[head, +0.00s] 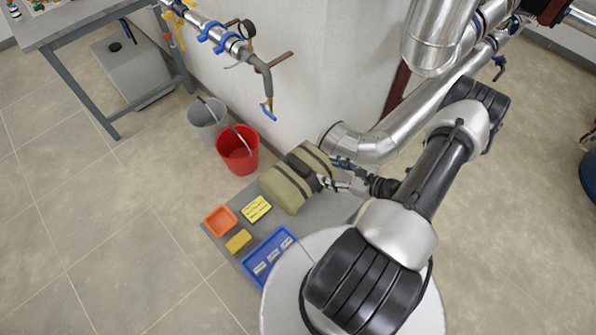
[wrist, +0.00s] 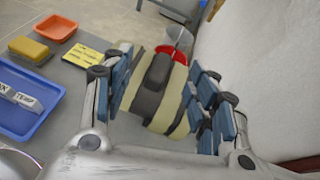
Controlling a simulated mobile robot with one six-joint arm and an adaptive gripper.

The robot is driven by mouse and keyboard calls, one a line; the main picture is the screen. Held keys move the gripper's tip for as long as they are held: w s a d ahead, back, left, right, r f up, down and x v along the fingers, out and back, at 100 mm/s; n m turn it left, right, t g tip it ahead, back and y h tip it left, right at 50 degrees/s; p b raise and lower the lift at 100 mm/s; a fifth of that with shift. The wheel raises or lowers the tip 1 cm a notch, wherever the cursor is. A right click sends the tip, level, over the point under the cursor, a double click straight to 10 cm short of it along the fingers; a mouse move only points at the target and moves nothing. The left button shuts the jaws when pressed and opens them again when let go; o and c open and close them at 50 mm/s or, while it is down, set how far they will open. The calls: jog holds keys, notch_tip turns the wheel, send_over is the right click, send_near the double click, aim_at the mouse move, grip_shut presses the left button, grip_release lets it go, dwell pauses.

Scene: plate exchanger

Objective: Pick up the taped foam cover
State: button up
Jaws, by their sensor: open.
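The taped foam cover (head: 286,190) is a khaki block with dark tape bands and a dark raised piece on top. It lies on a grey mat (head: 222,238) beside the white wall. My gripper (head: 330,174) is at its right end in the head view. In the wrist view, the open gripper (wrist: 165,103) has its blue-padded fingers on either side of the cover (wrist: 176,122). I cannot tell whether the pads touch it. The gripper hides part of the cover's right end in the head view.
An orange tray (head: 220,221), a yellow sponge (head: 239,241), a yellow card (head: 256,209) and a blue tray (head: 270,257) with labelled pieces lie left of the cover. A red bucket (head: 238,155) and grey bucket (head: 206,122) stand behind. Silver pipe (head: 365,146) runs close to my arm.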

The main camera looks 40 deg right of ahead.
notch_tip(320, 180, down, 5)
jog(key=s+m+h, duration=0.2)
jog(key=s+m, duration=0.1)
jog(key=b, duration=0.2)
send_near(301, 166)
jog(key=x, duration=0.3)
jog(key=shift+w+f, duration=0.3)
jog(key=shift+f, duration=0.1)
jog(key=b+x, duration=0.2)
jog(key=x, duration=0.3)
jog(key=shift+w+a, duration=0.1)
jog(key=shift+w, duration=0.3)
jog(key=shift+r, duration=0.1)
jog(key=shift+c, duration=0.4)
grip_shut()
